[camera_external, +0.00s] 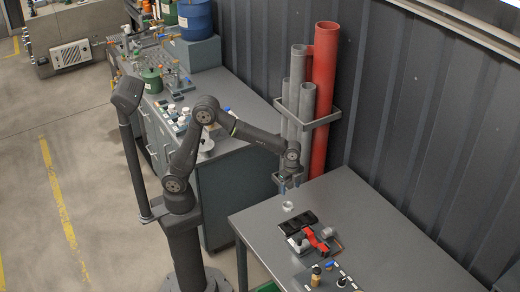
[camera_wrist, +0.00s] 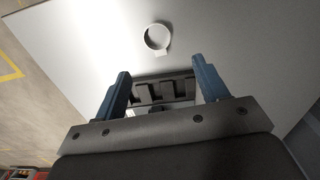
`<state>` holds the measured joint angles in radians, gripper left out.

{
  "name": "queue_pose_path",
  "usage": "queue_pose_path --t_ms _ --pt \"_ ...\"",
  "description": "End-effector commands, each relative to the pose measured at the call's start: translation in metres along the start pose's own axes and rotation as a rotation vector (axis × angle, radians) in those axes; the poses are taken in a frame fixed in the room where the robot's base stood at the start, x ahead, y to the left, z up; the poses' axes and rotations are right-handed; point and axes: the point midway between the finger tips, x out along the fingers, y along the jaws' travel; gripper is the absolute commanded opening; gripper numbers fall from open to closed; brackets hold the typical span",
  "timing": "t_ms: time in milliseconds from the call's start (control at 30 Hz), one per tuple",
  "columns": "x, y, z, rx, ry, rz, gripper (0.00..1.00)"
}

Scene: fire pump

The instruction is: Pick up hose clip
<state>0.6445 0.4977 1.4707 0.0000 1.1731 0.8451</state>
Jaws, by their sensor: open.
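The hose clip, seemingly the small pale ring (camera_external: 288,206), lies on the grey table near its back left edge. In the wrist view the ring (camera_wrist: 158,38) has a short tab on its lower side and lies beyond the fingertips, near the middle. My gripper (camera_external: 290,182) is above the table's back left part, pointing down, apart from the ring. In the wrist view its two blue fingers (camera_wrist: 160,78) are spread wide with nothing held between them.
A black slotted holder (camera_external: 298,222) lies on the table (camera_external: 345,200) near the ring. A red part (camera_external: 317,240) and several small fittings sit further forward. Red and grey pipes (camera_external: 325,95) stand in a rack behind. The table's right side is clear.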

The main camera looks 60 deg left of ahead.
Motion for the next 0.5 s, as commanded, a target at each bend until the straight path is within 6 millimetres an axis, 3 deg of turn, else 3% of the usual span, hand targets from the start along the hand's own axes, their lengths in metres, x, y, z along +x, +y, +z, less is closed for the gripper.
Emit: queue_pose_path --t_ms 200,500 --pt "0.041 0.0 0.0 0.0 -0.001 0.002 0.67" --pt "0.065 0.002 0.001 0.001 -0.002 0.002 0.67"
